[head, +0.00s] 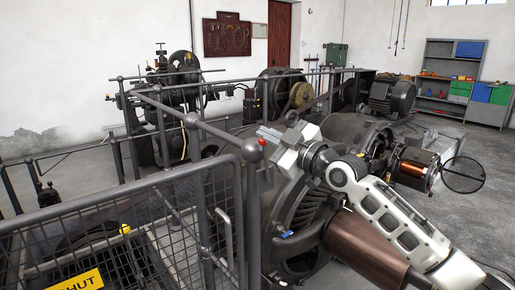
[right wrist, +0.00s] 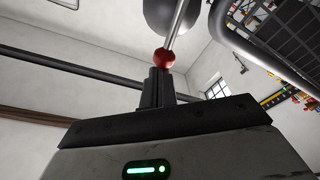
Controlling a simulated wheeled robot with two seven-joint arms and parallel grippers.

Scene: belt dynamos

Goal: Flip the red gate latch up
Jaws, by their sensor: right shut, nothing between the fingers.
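The red gate latch knob (head: 262,142) shows as a small red ball by the top of a grey gate post in the head view. In the right wrist view the red knob (right wrist: 164,57) sits on the end of a thin metal rod. My right gripper (head: 270,135) is right beside the knob, coming from the right. In the right wrist view its shut fingers (right wrist: 156,88) end just at the knob, with nothing held between them. I cannot tell whether they touch it. My left gripper is not in view.
The mesh gate (head: 120,245) with a yellow sign (head: 78,282) stands at the front left. Grey railings (head: 190,120) run behind it. Large dynamos (head: 345,130) stand close behind and under my right arm. A shelf (head: 455,75) stands at the far right.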

